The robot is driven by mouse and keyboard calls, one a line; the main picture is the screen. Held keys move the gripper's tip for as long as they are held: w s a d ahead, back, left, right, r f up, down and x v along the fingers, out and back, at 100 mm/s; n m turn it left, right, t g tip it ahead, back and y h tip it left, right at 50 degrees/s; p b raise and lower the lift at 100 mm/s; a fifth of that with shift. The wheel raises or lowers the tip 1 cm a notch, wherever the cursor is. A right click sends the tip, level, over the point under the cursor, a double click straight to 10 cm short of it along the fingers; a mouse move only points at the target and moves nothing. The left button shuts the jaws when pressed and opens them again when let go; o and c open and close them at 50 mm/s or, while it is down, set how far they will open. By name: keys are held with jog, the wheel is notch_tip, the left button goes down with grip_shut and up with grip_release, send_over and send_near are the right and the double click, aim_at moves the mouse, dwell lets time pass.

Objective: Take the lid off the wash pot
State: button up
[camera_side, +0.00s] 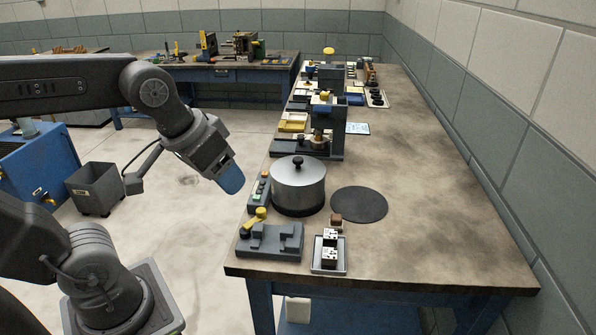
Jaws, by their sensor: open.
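The wash pot (298,191) is a round grey metal pot standing upright near the front left of the workbench. Its lid (285,169) is on top, with a dark round knob (298,161) at the centre. My gripper (231,181) is to the left of the pot, off the bench edge and over the floor, apart from the pot. It points down and to the right. Its jaws show as a blue end piece, and no object shows in them. The gap between the jaws is hard to see at this angle.
A flat dark round mat (359,204) lies right of the pot. In front are a grey fixture block (271,241) with a yellow knob and a tray (328,269) of small blocks. A machine (324,130) stands behind the pot. The right side of the bench (425,190) is clear.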

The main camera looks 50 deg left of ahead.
jog(key=w+a+r+n+g, duration=0.1)
jog(key=w+a+r+n, duration=0.1)
jog(key=w+n, duration=0.3)
jog(key=w+a+r+n+g, duration=0.1)
jog(key=w+a+r+n, duration=0.1)
jog(key=w, duration=0.5)
jog(key=n+g, duration=0.3)
jog(key=n, duration=0.6)
send_over(298, 158)
notch_tip(298, 158, down, 4)
notch_tip(298, 158, down, 13)
jog(key=shift+d+f, duration=0.1)
jog(key=shift+f, duration=0.1)
jog(key=c, duration=1.1)
